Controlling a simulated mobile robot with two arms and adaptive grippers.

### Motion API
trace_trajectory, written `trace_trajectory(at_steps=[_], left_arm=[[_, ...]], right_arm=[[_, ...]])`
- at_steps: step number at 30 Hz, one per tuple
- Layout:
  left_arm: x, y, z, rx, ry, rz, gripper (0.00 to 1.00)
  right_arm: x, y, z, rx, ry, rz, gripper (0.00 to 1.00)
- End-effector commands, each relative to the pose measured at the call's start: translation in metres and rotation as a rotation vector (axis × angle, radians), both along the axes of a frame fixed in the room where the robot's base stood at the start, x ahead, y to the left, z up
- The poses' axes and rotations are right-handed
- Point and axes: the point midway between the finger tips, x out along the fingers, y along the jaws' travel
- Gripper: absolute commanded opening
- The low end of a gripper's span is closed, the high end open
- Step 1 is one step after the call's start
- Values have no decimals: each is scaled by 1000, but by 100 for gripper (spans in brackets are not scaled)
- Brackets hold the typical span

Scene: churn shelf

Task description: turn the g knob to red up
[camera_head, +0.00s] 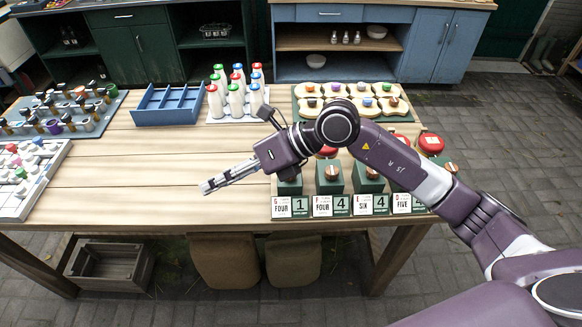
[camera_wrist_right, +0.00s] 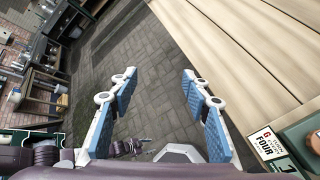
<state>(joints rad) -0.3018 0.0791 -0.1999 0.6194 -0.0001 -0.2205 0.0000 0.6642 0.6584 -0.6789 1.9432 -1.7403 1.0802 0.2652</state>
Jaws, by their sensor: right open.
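The G box (camera_head: 290,186) is a dark green block at the left end of the front row of knob boxes. Its card (camera_head: 282,207) reads FOUR, with a 1 plate beside it. The right arm covers the top of this box, so I cannot tell how its knob is turned. In the right wrist view the G card (camera_wrist_right: 264,141) and a corner of the box (camera_wrist_right: 303,132) show at the lower right. My right gripper (camera_head: 206,187) is open and empty, pointing left over bare wood, left of the G box. Its parted blue-padded fingers (camera_wrist_right: 158,78) show in the wrist view.
More knob boxes (camera_head: 332,184) stand to the right, with red domes (camera_head: 431,144) behind. A tray of bottles (camera_head: 237,97), a blue divided tray (camera_head: 170,106) and a board of cream pieces (camera_head: 349,98) lie farther back. The table's left middle (camera_head: 130,170) is clear.

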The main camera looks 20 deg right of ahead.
Motion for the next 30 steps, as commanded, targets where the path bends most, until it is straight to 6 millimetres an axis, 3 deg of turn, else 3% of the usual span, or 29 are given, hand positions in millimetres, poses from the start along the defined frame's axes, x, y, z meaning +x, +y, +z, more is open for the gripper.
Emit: trace_trajectory(at_steps=[3,6,9,11,15,30], left_arm=[[2,0,1,-1,-3,0,44],[3,0,1,0,-5,0,44],[4,0,1,0,-6,0,44],[4,0,2,0,-6,0,44],[4,0,5,0,-6,-1,44],[3,0,27,0,-5,-1,44]], right_arm=[[26,-69,-28,-322,-32,-42,44],[41,-122,-36,-523,-36,-96,44],[50,-161,-37,-653,-30,-142,44],[52,-174,-36,-698,-26,-161,44],[55,-184,-41,-732,-20,-175,44],[77,-169,-103,-727,-22,-172,44]])
